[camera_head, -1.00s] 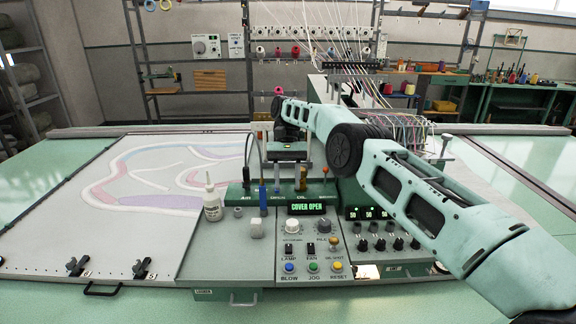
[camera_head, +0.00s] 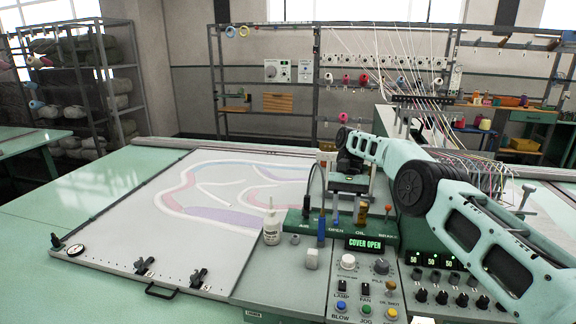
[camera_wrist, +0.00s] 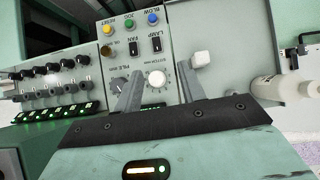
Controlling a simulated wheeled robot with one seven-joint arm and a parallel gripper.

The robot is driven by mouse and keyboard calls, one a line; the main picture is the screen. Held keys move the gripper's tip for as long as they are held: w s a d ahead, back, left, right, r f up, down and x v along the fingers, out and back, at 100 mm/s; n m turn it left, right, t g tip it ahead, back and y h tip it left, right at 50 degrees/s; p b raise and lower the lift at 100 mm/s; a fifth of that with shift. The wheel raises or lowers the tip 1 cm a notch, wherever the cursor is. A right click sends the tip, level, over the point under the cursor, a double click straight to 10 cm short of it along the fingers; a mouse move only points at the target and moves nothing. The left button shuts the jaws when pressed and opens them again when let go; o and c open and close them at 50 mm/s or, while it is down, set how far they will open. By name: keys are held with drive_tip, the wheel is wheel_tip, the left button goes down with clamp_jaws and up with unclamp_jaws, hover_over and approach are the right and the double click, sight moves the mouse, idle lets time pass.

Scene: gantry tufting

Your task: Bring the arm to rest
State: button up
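My arm reaches in from the lower right of the head view. It bends at a dark round joint and ends over the control console (camera_head: 347,290). My gripper (camera_head: 350,185) is above the rear of the console, behind the lit "COVER OPEN" display (camera_head: 365,244). In the wrist view, the two grey fingers of my gripper (camera_wrist: 158,75) stand apart with nothing between them. Knobs, switches and coloured buttons show beyond the fingers. A white block (camera_wrist: 201,59) is just right of the right finger. Whether the fingers touch anything is unclear.
A white bottle (camera_head: 272,224) and the white block (camera_head: 312,258) stand left of the display. Upright tools and levers stand in the green strip (camera_head: 300,222). A patterned panel (camera_head: 130,255) with black clamps lies left. Thread lines and racks rise behind.

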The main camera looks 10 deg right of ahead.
drive_tip(key=s+a+r+n+t+b, duration=0.25)
drive_tip(key=s+a+b, duration=0.2)
drive_tip(key=a, duration=0.55)
drive_tip(key=s+a+r+n+b, duration=0.1)
drive_tip(key=s+a+n+b, duration=0.4)
drive_tip(key=s, duration=0.7)
drive_tip(key=s+d+f+n+t+b, duration=0.1)
drive_tip(key=s+d+f, duration=0.1)
drive_tip(key=s, duration=0.7)
drive_tip(key=s+d+f+n+t+h+b, duration=0.1)
drive_tip(key=s+f, duration=0.3)
drive_tip(key=s, duration=0.5)
drive_tip(key=s+d+f+n+t+b, duration=0.1)
drive_tip(key=s+d+f+t+b, duration=0.1)
drive_tip(key=s, duration=0.7)
drive_tip(key=shift+d+f+h+b, duration=0.3)
drive_tip(key=shift+d+f+b, duration=0.3)
drive_tip(key=shift+d+b, duration=0.2)
drive_tip(key=shift+n, duration=0.25)
drive_tip(key=shift+c, duration=0.3)
